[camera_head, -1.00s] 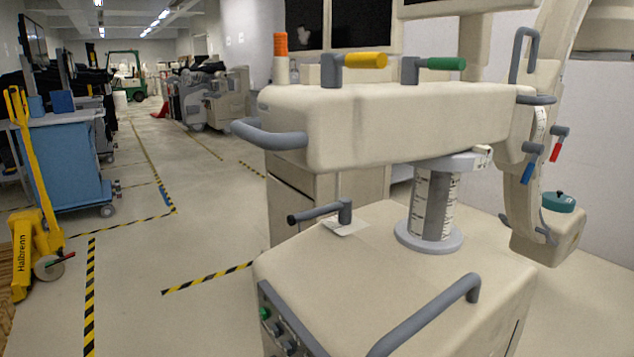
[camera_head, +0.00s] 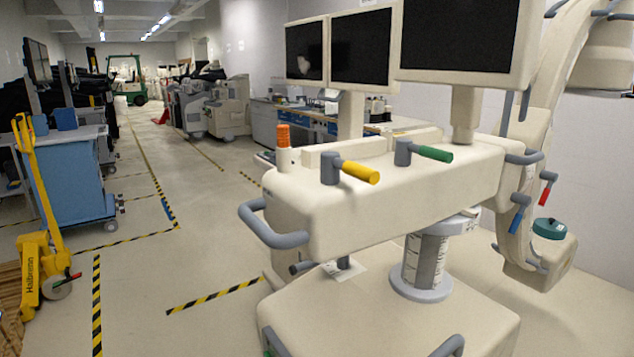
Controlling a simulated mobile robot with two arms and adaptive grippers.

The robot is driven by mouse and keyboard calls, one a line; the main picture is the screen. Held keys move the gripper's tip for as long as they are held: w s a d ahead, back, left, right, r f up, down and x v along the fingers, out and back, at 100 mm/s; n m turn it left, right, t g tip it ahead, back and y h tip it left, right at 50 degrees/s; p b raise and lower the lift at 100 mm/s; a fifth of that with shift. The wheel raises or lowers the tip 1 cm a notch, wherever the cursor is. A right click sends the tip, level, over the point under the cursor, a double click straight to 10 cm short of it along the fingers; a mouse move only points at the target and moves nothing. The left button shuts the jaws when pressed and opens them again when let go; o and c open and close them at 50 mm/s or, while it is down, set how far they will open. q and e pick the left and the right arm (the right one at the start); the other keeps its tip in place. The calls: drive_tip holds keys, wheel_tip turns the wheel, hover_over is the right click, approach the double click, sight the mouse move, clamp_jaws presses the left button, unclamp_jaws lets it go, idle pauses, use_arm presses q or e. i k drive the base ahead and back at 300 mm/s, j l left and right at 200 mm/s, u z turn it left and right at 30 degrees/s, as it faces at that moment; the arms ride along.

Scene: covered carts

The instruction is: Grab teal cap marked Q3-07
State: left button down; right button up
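A teal round cap (camera_head: 550,228) sits on top of the cream block at the lower end of the curved C-shaped arm, at the right of the head view. No marking can be read on it at this size. The cap stands apart from the blue and red levers on the curved arm. Neither of my grippers shows in the head view.
A cream machine (camera_head: 400,190) with a grey front handle (camera_head: 268,228), a yellow lever (camera_head: 360,172) and a green lever (camera_head: 433,153) fills the middle. Dark monitors (camera_head: 460,35) stand above it. A yellow pallet jack (camera_head: 38,230) and blue cart (camera_head: 70,178) stand left; the taped floor between is open.

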sight(549, 228)
drive_tip(key=z, duration=1.3)
drive_tip(key=i+l+z, duration=0.35)
drive_tip(key=i+l, duration=0.5)
drive_tip(key=l, duration=0.15)
drive_tip(key=i+l+z, duration=0.3)
drive_tip(key=i+l, duration=0.55)
drive_tip(key=i+u, duration=0.25)
drive_tip(key=i, duration=0.35)
drive_tip(key=i+l+u, duration=0.1)
drive_tip(key=i+u, duration=0.15)
drive_tip(key=i, duration=0.4)
drive_tip(key=i+l+u, duration=0.2)
drive_tip(key=i, duration=0.4)
